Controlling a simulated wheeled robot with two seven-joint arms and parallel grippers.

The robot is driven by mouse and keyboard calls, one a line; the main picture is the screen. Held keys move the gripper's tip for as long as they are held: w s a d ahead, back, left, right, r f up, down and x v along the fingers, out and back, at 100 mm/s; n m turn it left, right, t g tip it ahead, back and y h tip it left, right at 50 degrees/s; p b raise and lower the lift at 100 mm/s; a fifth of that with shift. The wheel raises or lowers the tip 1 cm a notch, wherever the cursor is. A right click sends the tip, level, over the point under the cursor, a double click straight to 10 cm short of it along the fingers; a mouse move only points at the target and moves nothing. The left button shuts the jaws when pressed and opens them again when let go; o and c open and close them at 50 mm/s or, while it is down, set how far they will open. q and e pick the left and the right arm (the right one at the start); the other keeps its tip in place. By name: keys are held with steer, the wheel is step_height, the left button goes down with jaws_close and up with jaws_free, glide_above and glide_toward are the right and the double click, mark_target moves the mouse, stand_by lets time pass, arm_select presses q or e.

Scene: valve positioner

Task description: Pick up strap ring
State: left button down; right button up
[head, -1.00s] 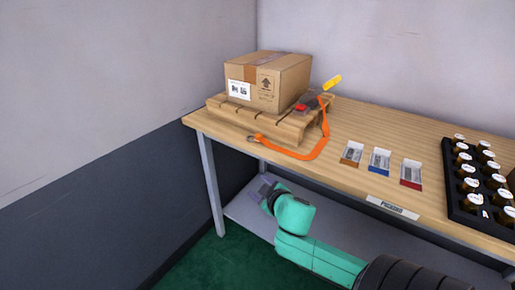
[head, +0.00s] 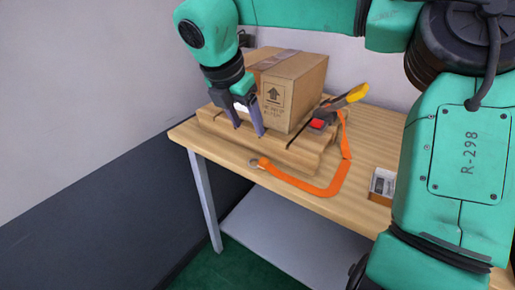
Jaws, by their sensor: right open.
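The strap ring (head: 254,163) is a small metal ring at the left end of an orange strap (head: 305,184). It lies at the table's front edge, in front of the pallet. The strap runs right along the table, then bends up to a ratchet with a red part (head: 318,124) and a yellow handle (head: 352,94). My right gripper (head: 248,131) is open and empty, fingers pointing down, in front of the box and above the ring in the picture. No contact with the ring shows. My left gripper is not in view.
A cardboard box (head: 291,92) stands on a small wooden pallet (head: 290,155) on the wooden table (head: 205,142). A small tray (head: 382,184) lies at the right, partly hidden by my arm. A grey lower shelf (head: 285,230) is under the table.

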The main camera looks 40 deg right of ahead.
mark_target(263, 160)
steer(key=x, duration=0.3)
steer(key=s+p+x, duration=0.1)
steer(key=x, duration=0.3)
steer(key=s+p+x, duration=0.1)
steer(key=x, duration=0.3)
steer(key=shift+s+a+f, duration=0.15)
steer(key=shift+f, duration=0.6)
steer(key=shift+d+f, duration=0.1)
steer(key=shift+d, duration=0.15)
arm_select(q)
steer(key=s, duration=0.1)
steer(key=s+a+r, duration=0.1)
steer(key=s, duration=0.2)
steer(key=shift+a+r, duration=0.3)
arm_select(e)
jaws_close()
